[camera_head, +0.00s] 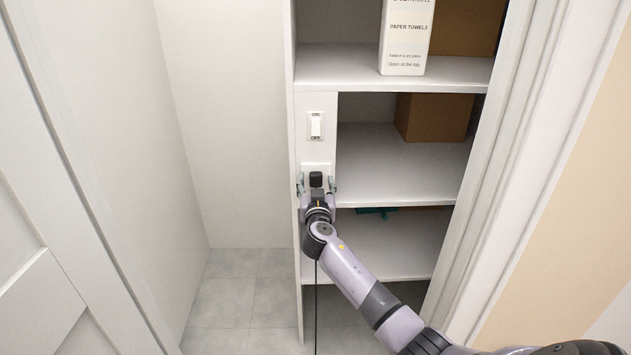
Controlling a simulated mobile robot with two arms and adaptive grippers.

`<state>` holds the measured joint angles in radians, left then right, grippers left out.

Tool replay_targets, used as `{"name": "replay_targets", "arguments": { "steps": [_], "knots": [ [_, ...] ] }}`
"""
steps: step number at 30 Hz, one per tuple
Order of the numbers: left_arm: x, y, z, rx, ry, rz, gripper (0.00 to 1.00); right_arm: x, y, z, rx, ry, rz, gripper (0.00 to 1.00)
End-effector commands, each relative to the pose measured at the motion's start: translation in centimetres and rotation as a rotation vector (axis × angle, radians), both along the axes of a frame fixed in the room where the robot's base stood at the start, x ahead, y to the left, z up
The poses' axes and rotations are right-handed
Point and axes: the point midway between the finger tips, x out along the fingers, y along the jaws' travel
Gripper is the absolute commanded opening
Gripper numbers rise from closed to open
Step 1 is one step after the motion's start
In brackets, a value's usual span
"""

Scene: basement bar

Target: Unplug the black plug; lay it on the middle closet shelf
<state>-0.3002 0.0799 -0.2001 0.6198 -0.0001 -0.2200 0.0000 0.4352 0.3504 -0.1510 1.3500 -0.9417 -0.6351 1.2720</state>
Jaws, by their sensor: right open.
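The black plug (316,179) sits at a white outlet plate on the narrow front panel of the closet shelving, below the on/off switch. My right gripper (316,184) is open, with one finger on each side of the plug. I cannot tell whether the fingers touch it. A thin black cord (316,305) hangs straight down below the gripper. The middle closet shelf (385,178) is just right of the plug, with bare surface at its front and left. My left gripper is not in view.
A white switch (316,126) is above the plug. A brown box (433,117) stands at the back right of the middle shelf. A paper towels carton (406,38) is on the shelf above. A teal item (377,211) is on the lower shelf. Door frame (520,150) borders the right.

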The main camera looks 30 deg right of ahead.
Motion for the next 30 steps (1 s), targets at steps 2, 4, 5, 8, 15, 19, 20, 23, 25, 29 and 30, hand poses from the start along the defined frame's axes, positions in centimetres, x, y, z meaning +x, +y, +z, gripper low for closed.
{"name": "replay_targets", "arguments": {
  "steps": [2,4,5,8,15,19,20,23,25,29,30],
  "knots": [
    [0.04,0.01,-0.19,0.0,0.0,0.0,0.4,0.0,0.01,-0.1,0.001,-0.001,0.0,0.55],
    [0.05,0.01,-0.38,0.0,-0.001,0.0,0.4,0.0,0.01,-0.14,0.002,-0.001,0.0,0.55],
    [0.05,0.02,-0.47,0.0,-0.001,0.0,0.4,0.0,0.01,-0.16,0.002,-0.001,0.0,0.55],
    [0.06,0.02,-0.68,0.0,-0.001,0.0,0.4,0.0,0.01,-0.12,0.003,-0.002,0.0,0.55],
    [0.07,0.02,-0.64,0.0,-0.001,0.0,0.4,0.0,0.01,0.02,0.001,-0.001,0.0,0.55],
    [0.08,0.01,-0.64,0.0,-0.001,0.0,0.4,0.0,0.0,0.01,0.001,-0.001,0.0,0.55],
    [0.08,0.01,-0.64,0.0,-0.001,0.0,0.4,0.0,0.01,0.01,0.001,-0.001,0.0,0.55],
    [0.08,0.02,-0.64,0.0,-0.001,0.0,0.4,0.0,0.0,0.01,0.001,-0.001,0.0,0.55],
    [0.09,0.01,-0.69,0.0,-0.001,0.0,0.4,0.0,0.0,-0.02,0.001,-0.001,0.0,0.55],
    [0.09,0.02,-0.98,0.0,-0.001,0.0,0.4,0.0,0.04,-0.1,0.0,-0.001,0.001,0.55],
    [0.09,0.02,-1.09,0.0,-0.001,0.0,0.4,0.0,0.04,-0.11,0.0,-0.001,0.001,0.55]
  ]
}}
